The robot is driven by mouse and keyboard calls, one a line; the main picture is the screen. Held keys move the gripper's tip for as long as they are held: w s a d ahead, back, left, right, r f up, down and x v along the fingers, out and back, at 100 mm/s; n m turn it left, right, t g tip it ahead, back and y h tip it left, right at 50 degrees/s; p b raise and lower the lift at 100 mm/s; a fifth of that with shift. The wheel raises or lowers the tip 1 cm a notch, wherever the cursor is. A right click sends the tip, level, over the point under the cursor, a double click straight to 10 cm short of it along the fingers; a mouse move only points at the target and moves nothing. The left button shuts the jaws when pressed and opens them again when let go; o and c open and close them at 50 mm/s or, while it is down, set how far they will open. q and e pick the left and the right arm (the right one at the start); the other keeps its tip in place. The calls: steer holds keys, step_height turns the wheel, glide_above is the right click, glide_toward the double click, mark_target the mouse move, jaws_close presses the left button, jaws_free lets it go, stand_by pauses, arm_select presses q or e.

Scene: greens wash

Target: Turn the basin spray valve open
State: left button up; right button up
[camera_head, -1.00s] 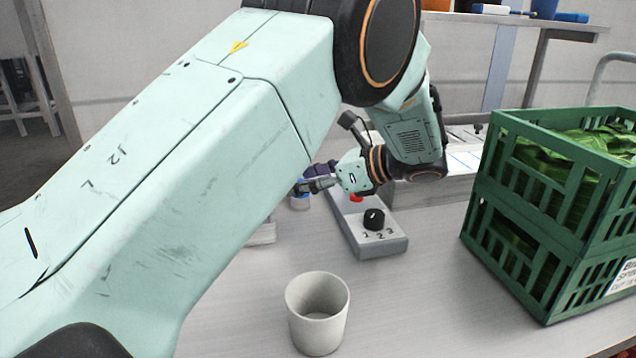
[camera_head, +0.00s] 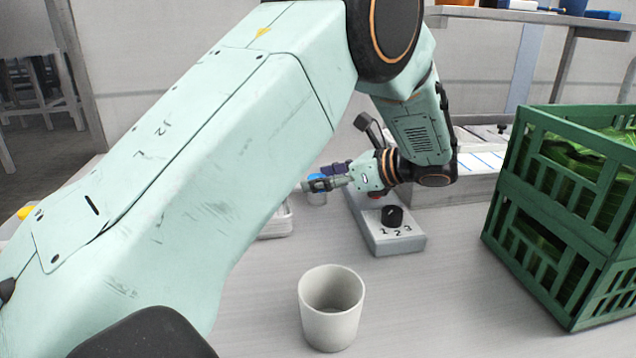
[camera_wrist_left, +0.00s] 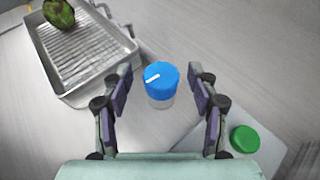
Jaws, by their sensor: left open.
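A round blue-topped thing (camera_head: 317,199) with a pale lower part stands on the table beyond the control box. In the left wrist view its blue top (camera_wrist_left: 161,78) carries a white mark. I cannot tell whether it is the spray valve or a lidded jar. My left gripper (camera_head: 310,186) is open just above it in the head view. In the wrist view the left gripper's fingers (camera_wrist_left: 162,88) stand either side of it, apart from it. The grey control box (camera_head: 390,240) has a black knob (camera_head: 392,215) marked 1 2 3. My right gripper is not in view.
A green button (camera_wrist_left: 245,139) shows on a grey plate in the wrist view. A metal tray (camera_wrist_left: 75,85) with a ridged bottom holds a green vegetable (camera_wrist_left: 59,13). A pale cup (camera_head: 331,318) stands in front, and a green crate of leaves (camera_head: 540,215) stands right. Bare table lies between them.

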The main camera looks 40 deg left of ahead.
arm_select(q)
steer(key=shift+x, duration=0.85)
steer(key=shift+c, duration=0.3)
steer(key=c, duration=1.1)
steer(key=g+p, duration=0.1)
steer(key=n+p, duration=0.1)
steer(key=p, duration=0.1)
steer(key=shift+r+n+g+h, duration=0.2)
steer(key=shift+n+g+h, duration=0.1)
steer(key=shift+g, duration=0.1)
steer(key=shift+c, duration=0.2)
steer(key=shift+f+n+g+p, duration=0.15)
steer(key=shift+n+g+p, duration=0.6)
steer(key=shift+p, duration=0.2)
steer(key=o, duration=1.2)
steer(key=shift+h, duration=0.3)
